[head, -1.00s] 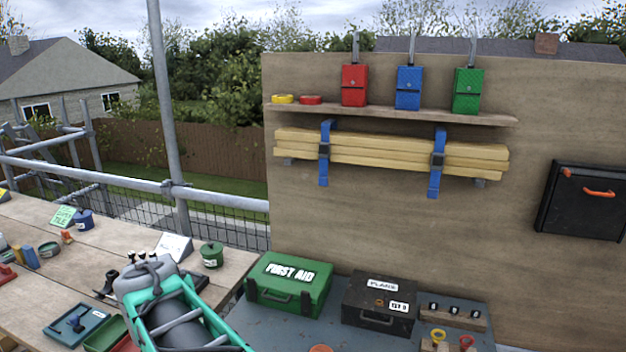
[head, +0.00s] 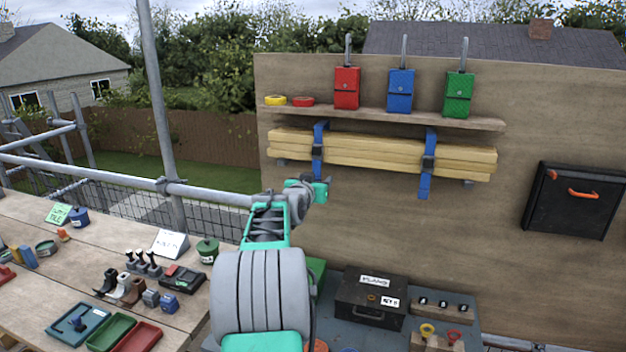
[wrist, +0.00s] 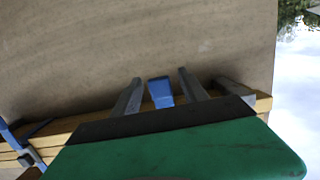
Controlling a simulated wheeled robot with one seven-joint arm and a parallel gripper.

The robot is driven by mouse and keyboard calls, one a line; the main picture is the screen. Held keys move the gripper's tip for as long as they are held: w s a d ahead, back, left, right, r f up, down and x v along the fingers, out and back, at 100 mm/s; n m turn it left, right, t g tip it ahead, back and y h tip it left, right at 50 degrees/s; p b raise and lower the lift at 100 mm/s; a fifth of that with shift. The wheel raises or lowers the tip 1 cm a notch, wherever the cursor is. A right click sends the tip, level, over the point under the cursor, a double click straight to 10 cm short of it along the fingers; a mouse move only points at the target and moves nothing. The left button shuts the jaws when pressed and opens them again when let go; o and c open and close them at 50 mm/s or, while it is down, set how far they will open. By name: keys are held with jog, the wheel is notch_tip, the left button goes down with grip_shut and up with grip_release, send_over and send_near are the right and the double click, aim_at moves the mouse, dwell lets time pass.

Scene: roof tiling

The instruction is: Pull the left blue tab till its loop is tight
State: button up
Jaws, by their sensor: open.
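The left blue strap (head: 318,150) is wrapped around a bundle of timber planks (head: 375,150) on the wooden board, with a dark buckle at its front. My gripper (head: 322,188) is at the strap's lower end, just below the planks. In the wrist view the blue tab (wrist: 160,92) shows between the two fingers of my gripper (wrist: 160,90), with gaps on both sides. The fingers are open. The right blue strap (head: 426,165) hangs with its own tab, and shows at the left of the wrist view (wrist: 38,158).
A shelf (head: 400,116) above the planks holds red, blue and green pouches and two tape rolls. A black case (head: 372,300) stands below on the bench. A scaffold pole (head: 158,100) rises at left. The board between the planks and bench is clear.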

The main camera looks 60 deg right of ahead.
jog(key=shift+x, duration=1.05)
grip_shut()
